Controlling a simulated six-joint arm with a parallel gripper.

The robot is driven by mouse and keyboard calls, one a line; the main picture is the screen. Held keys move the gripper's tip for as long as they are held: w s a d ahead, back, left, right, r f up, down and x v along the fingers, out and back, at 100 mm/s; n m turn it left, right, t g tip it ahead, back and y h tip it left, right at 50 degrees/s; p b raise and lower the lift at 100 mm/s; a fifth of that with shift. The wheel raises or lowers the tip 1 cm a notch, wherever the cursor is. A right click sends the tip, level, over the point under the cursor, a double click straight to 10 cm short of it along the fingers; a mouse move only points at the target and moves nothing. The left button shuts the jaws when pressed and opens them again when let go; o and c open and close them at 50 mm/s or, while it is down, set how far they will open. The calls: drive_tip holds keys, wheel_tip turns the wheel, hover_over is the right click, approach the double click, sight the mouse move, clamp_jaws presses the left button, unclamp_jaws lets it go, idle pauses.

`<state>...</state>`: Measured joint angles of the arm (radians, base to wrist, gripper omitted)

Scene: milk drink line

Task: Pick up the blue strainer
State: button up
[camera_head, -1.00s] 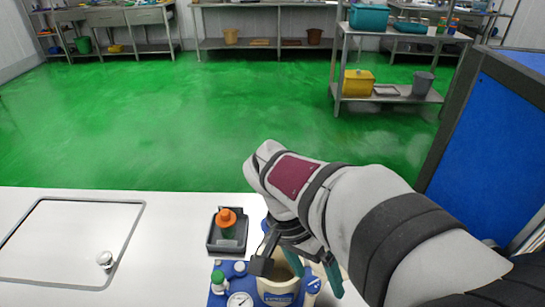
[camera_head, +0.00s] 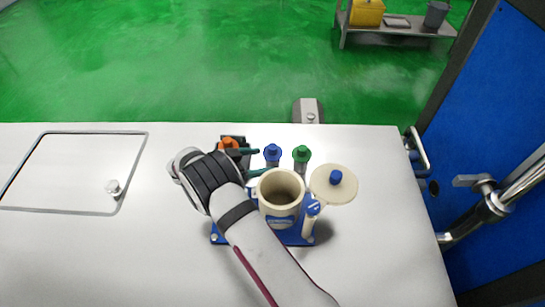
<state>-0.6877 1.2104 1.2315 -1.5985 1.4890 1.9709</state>
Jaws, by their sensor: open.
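A slim upright piece with a blue top (camera_head: 272,152) stands behind the cream cup; it is the likeliest blue strainer, though its shape is too small to be sure. My gripper (camera_head: 260,162) lies level just left of it. Its two dark green fingers are open, with a gap between them, and point right toward the piece. The fingertips are close to its body; I cannot tell whether they touch it. My wrist hides the left part of the blue stand.
The cream cup (camera_head: 282,190) stands on the blue base (camera_head: 292,236). A similar green-topped piece (camera_head: 301,154) is close on the right. A cream disc with a blue knob (camera_head: 333,184) is right of the cup. An orange-topped bottle (camera_head: 228,143) is behind my wrist.

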sight(273, 159)
drive_tip(key=x, duration=0.5)
drive_tip(key=shift+w+d, duration=0.1)
drive_tip(key=shift+d, duration=0.05)
clamp_jaws()
